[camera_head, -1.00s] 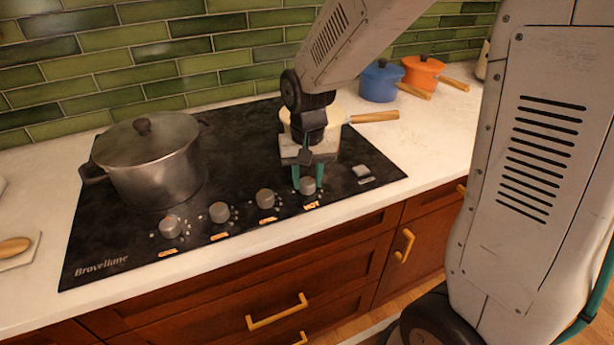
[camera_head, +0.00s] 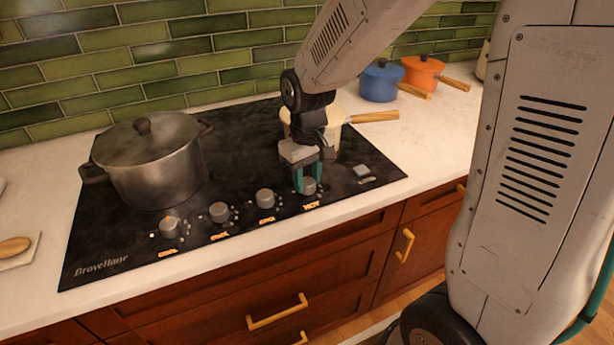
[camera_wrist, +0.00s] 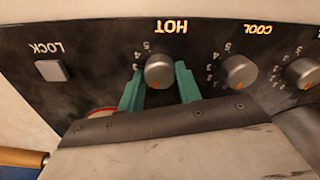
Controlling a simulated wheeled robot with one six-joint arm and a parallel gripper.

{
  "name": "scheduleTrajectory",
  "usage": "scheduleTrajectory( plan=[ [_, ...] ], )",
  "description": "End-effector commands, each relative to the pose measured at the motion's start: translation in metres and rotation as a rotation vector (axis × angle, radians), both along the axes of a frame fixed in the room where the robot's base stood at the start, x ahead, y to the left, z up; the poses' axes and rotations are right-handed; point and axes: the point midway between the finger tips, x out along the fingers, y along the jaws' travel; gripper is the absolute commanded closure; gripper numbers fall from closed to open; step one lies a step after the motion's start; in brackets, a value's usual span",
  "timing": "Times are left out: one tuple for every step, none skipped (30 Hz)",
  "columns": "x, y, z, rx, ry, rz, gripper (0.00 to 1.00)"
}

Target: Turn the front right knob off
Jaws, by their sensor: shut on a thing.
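The rightmost knob (camera_head: 308,186) of the front row is a round grey knob on the black cooktop (camera_head: 240,150), with an orange HOT label lit beside it. In the wrist view this knob (camera_wrist: 158,71) shows an orange mark on its edge. My gripper (camera_head: 307,185) is at this knob from above. Its two teal fingers also show in the wrist view (camera_wrist: 160,80), one on each side of the knob, shut on it.
Several more knobs, such as a neighbour (camera_head: 265,198) labelled COOL, stand left. A lidded steel pot (camera_head: 155,165) is at the left. A cream pan (camera_head: 338,125) is behind my gripper. Blue (camera_head: 380,82) and orange (camera_head: 423,72) pots stand on the counter. A LOCK button (camera_head: 361,171) is right.

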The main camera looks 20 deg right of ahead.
Motion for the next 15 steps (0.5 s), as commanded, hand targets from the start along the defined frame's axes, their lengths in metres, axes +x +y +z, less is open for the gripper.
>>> scheduleTrajectory(
  plan=[
    [0.0003,0.0000,0.0005,0.000,-0.001,0.044,0.89],
    [0.0003,0.0000,0.0005,0.000,-0.001,0.072,0.89],
    [0.0003,0.0000,0.0005,0.000,-0.001,0.110,0.89],
    [0.0003,0.0000,0.0005,0.000,-0.001,0.137,0.89],
    [0.0003,0.0000,0.0005,0.000,-0.001,0.164,0.89],
    [0.0003,0.0000,0.0005,0.000,-0.001,0.200,0.89],
    [0.0004,0.0000,0.0005,0.000,-0.001,0.226,0.89],
    [0.0004,0.0000,0.0006,0.000,-0.001,0.251,0.89],
    [0.0004,0.0000,0.0006,0.000,-0.001,0.284,0.89],
    [0.0004,0.0000,0.0006,0.000,-0.001,0.308,0.89],
    [0.0004,0.0000,0.0006,0.000,-0.001,0.331,0.89],
    [0.0004,0.0000,0.0006,0.000,-0.001,0.359,0.89],
    [0.0004,0.0000,0.0006,0.000,-0.001,0.379,0.89],
    [0.0004,0.0000,0.0006,0.000,-0.001,0.399,0.89],
    [0.0004,0.0000,0.0006,-0.001,-0.001,0.423,0.89]
  ],
)
